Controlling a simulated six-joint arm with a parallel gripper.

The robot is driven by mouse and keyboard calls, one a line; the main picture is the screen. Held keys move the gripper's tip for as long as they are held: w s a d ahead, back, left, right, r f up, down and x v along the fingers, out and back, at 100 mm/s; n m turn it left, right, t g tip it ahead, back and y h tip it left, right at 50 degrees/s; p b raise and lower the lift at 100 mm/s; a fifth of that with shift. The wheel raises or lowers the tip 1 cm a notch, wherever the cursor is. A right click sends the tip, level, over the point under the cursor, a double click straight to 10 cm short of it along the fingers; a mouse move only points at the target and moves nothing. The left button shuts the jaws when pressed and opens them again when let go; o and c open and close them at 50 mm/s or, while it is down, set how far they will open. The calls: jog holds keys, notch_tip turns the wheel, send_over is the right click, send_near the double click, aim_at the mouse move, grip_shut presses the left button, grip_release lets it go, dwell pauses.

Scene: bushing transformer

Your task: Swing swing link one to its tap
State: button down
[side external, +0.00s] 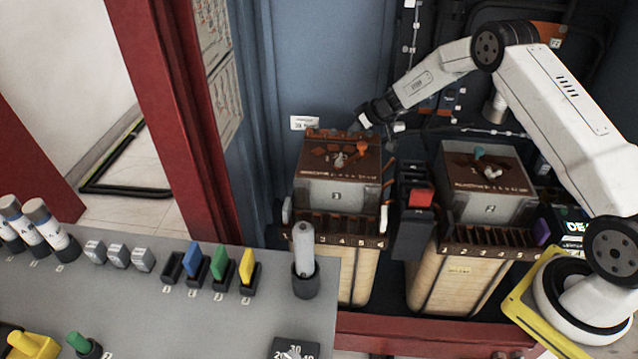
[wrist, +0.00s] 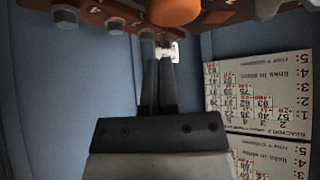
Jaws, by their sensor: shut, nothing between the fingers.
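My gripper (side external: 366,122) is above the back edge of the left transformer unit. In the wrist view my gripper's fingers (wrist: 166,62) are together and empty, their tips at a small white piece (wrist: 168,50) under a brown tap strip (wrist: 115,12). I cannot tell whether they touch it. The strip has pale numbered tags. A rounded orange part (wrist: 175,10) hangs at the top of that view. In the side view the left unit's brown top (side external: 330,150) carries an orange knob (side external: 362,148) and a pale one. I cannot tell which part is swing link one.
A second unit (side external: 487,205) with a teal knob (side external: 479,153) stands to the right. A dark box with a red block (side external: 420,196) stands between the units. A grey console (side external: 130,300) with coloured tabs is in front. Printed charts (wrist: 258,95) hang on the wall.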

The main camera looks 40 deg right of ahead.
jog(key=shift+a+v, duration=0.3)
jog(key=shift+v, duration=1)
jog(key=shift+a+v, duration=0.35)
jog(key=shift+v, duration=0.95)
jog(key=shift+a+v, duration=0.3)
jog(key=shift+v, duration=0.95)
jog(key=shift+s+r, duration=0.1)
jog(key=shift+s, duration=0.05)
jog(key=s+a+r+m+g, duration=0.1)
jog(key=s+a+r+g, duration=0.3)
jog(key=s+a, duration=0.75)
jog(key=s+a+r+m+g+h, duration=0.1)
jog(key=s+a, duration=0.1)
jog(key=s, duration=1.7)
jog(key=shift+a+r+m+g+h, duration=0.2)
jog(key=shift+a+m+g+h, duration=0.1)
jog(key=shift+a+h, duration=0.1)
jog(key=c, duration=1.3)
grip_release()
